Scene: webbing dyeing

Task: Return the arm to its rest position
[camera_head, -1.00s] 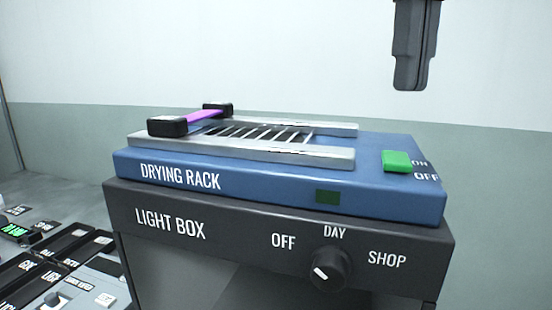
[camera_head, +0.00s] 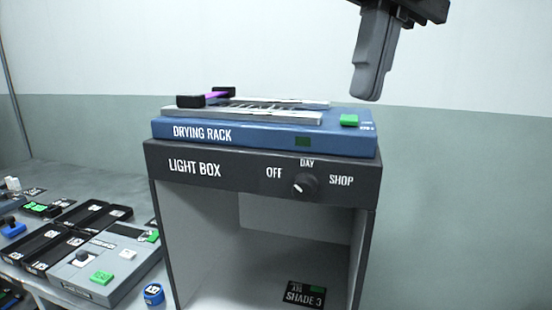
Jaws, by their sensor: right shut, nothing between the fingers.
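My right gripper (camera_head: 368,92) hangs at the upper right, above and a little behind the right end of the drying rack (camera_head: 255,135) in the picture. Its fingers are together, tilted slightly, with nothing held. It is apart from the rack and its green switch (camera_head: 349,120). The blue drying rack lies on top of the black light box (camera_head: 225,180). My left gripper is not in view.
Left of the light box, a grey table holds black trays (camera_head: 60,245), a grey device (camera_head: 105,265) with a green button, and a small blue container (camera_head: 153,294). A "SHADE 3" card (camera_head: 305,295) lies inside the light box. The wall area at right is clear.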

